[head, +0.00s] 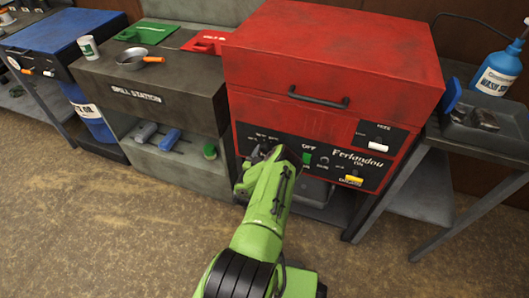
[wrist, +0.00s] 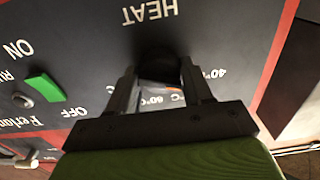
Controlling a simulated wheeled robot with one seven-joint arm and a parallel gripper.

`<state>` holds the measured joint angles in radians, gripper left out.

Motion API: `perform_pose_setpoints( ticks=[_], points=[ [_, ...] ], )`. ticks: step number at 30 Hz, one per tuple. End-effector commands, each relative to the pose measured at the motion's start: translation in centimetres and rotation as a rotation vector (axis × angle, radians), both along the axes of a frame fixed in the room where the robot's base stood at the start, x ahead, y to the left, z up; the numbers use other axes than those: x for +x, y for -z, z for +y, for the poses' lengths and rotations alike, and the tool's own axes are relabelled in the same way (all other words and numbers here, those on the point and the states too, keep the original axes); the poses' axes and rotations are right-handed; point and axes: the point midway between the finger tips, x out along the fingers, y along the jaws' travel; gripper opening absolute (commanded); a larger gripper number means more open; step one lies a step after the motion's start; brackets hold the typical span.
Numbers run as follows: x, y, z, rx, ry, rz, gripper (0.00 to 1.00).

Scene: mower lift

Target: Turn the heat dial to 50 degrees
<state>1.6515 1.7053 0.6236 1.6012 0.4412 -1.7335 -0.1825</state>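The black heat dial (wrist: 160,62) sits on the dark front panel of the red grill, under the word HEAT, which appears upside down in the wrist view. Marks for 60°C and 40° show beside it, and a small orange mark shows at its lower edge. My gripper (wrist: 160,78) has one finger on each side of the dial. The fingers are spread about the dial's width; whether they press on it is not clear. In the head view my gripper (head: 247,182) is at the panel's left part and hides the dial.
The red grill (head: 335,60) has a closed lid with a black handle (head: 318,97). A green switch (wrist: 45,87) is beside the dial. A white switch (head: 378,145) and a yellow one (head: 354,179) are further right. The floor in front is clear.

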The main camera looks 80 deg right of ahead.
Motion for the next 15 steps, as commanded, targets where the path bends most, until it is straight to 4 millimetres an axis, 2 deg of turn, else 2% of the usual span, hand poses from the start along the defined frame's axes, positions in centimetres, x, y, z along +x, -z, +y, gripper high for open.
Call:
perform_pose_setpoints(
  ticks=[1,5,6,15],
  points=[
    [0.01,-0.01,-0.01,0.0,0.0,0.0,0.42],
    [0.01,-0.02,-0.01,0.0,0.0,0.0,0.22],
    [0.02,-0.02,-0.01,0.0,0.0,0.0,0.2],
    [0.0,-0.1,-0.01,-0.005,0.0,-0.049,0.2]
  ],
)
